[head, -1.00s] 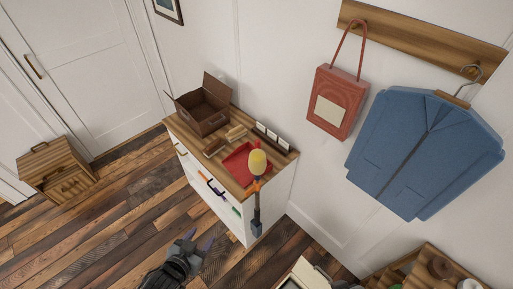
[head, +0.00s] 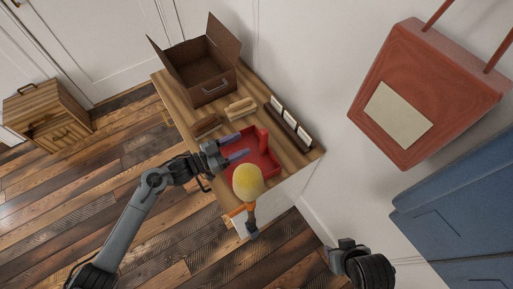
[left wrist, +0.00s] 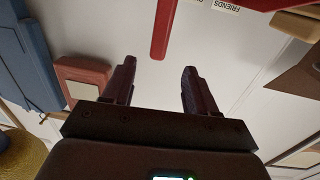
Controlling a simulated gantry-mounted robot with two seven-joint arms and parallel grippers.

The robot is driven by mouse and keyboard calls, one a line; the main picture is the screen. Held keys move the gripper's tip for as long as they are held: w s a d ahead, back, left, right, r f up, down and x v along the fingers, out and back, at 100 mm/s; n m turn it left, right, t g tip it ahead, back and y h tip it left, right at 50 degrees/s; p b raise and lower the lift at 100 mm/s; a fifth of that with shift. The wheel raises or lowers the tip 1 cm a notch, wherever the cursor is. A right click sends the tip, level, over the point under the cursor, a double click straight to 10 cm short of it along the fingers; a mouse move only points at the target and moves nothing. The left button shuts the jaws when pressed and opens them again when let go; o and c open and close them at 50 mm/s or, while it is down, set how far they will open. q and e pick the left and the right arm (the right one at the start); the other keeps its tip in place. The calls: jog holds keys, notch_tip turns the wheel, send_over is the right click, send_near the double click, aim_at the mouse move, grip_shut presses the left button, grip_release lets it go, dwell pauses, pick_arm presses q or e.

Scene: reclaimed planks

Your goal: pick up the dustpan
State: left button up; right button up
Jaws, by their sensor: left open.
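The red dustpan (head: 264,168) lies on the wooden top of the white cabinet (head: 292,150), with a raised red handle (head: 263,138). My left gripper (head: 238,147) is open and empty, its fingers over the dustpan's left side and pointing toward the handle. In the left wrist view the red handle (left wrist: 164,28) is ahead of the open fingers (left wrist: 155,85), seen between them and apart from them. Part of the pan is cut off at the top of that view. My right gripper (head: 342,252) is at the lower right; its fingers are not clear.
A yellow-headed duster (head: 247,182) with an orange and dark handle is close in front of the dustpan. An open brown box (head: 207,75), two brushes (head: 240,108) and a card rack (head: 287,124) share the top. A red bag (head: 425,90) hangs right.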

aim_at(261, 135)
pick_arm(q)
jog(key=shift+b+x, duration=0.55)
jog(key=shift+x, duration=3.75)
jog(key=shift+c, duration=0.4)
grip_shut()
